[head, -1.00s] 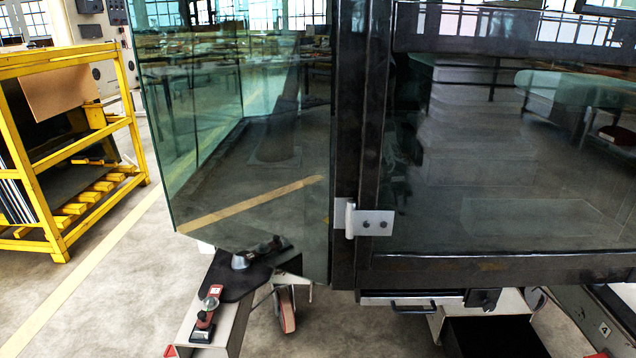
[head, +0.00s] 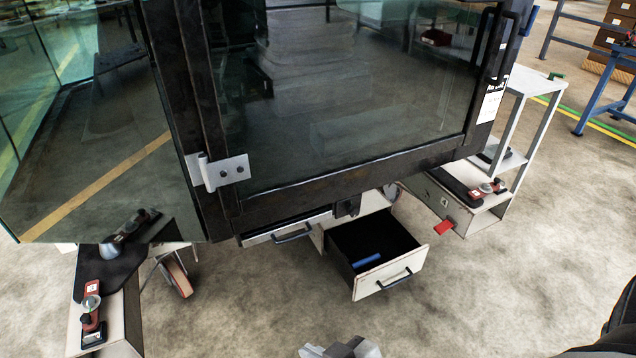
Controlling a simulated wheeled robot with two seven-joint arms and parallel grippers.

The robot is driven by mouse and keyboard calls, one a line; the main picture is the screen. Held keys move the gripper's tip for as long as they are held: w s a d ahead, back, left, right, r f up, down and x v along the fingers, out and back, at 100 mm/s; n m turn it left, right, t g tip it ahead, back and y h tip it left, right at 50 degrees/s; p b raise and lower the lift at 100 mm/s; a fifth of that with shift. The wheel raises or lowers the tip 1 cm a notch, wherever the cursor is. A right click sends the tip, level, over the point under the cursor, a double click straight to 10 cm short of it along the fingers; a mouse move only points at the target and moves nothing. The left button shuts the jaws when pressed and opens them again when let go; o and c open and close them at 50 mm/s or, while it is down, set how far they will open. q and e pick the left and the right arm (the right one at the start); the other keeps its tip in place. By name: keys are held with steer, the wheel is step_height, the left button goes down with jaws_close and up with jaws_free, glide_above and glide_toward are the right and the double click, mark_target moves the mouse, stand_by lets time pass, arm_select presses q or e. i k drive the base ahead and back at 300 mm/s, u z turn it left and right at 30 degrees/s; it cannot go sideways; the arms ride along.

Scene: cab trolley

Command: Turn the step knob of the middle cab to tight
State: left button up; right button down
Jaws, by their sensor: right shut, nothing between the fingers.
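A dark-framed glass cab (head: 340,175) fills the upper middle of the head view. Below it on the left is a step (head: 118,318) with a black top and a red-and-black fitting carrying a round metal knob (head: 91,302). On the right, another step (head: 478,215) carries a similar knob (head: 487,188). I cannot tell which knob is the middle cab's step knob, nor read its setting. My right gripper (head: 342,349) shows only partly at the bottom edge, shut and empty, apart from both knobs. My left gripper is not in view.
An open drawer (head: 393,284) with a blue item (head: 366,261) inside juts out under the cab. A closed drawer (head: 290,238) is beside it. A red tab (head: 444,227) sticks out from the right step. The floor (head: 500,300) in front is clear.

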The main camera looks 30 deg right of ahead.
mark_target(354, 212)
steer(key=u, duration=0.25)
steer(key=k, duration=0.35)
steer(key=z, duration=1.25)
steer(key=i, duration=0.85)
steer(key=u, duration=0.7)
steer(key=i, duration=0.55)
steer(key=u, duration=0.05)
